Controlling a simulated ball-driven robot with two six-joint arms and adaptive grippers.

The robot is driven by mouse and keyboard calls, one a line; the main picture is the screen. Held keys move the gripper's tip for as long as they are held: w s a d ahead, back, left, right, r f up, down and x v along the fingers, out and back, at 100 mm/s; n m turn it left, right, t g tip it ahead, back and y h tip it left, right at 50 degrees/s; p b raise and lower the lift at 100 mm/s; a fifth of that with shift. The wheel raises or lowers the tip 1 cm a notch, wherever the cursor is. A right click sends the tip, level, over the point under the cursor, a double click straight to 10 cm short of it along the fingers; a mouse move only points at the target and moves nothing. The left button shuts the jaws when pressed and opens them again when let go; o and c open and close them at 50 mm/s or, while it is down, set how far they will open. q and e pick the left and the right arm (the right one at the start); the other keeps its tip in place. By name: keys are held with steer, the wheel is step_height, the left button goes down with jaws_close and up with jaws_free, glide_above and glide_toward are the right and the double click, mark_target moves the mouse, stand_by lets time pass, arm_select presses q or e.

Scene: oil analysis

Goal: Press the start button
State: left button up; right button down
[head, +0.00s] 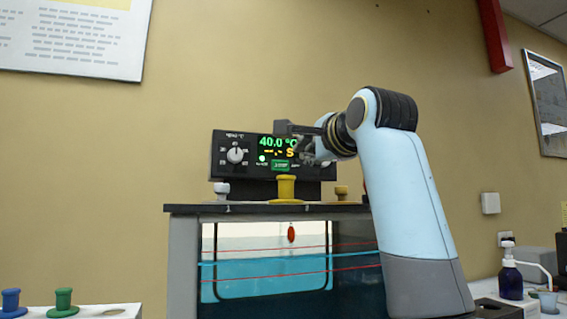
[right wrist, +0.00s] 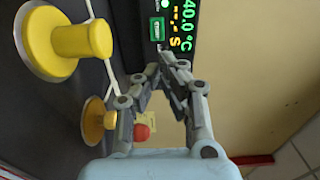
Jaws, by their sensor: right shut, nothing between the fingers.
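The black control unit (head: 218,160) stands on top of the bath, its lit display reading 40.0 °C (head: 272,142) with an orange dashed line and "S" below. A small green rectangular button (head: 281,165) sits under the display; it also shows in the right wrist view (right wrist: 157,29). I take it for the start button, but its label is too small to read. My right gripper (head: 300,146) is at the right part of the panel, partly covering the display. In the right wrist view its fingers (right wrist: 166,58) are shut and empty, close to the panel beside the green button. My left gripper is not in view.
A yellow stopper (head: 286,188) stands on the bath lid (head: 240,208) before the panel; a smaller brass-coloured one (right wrist: 95,125) is near my right gripper. A white knob (head: 235,155) is left of the display. Blue and green stoppers stand lower left, a dark bottle (head: 510,278) lower right.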

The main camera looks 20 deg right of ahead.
mark_target(281, 163)
steer(key=w+p, duration=0.1)
steer(key=w, duration=0.5)
steer(key=w+p, duration=0.1)
steer(key=w, duration=0.5)
steer(key=shift+w+a, duration=0.2)
steer(key=shift+w, duration=0.2)
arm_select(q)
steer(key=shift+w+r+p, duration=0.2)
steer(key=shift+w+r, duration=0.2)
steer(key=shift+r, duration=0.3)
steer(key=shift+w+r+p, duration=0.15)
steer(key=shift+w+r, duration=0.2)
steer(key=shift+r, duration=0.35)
arm_select(e)
steer(key=shift+w, duration=0.7)
steer(key=shift+f, duration=0.1)
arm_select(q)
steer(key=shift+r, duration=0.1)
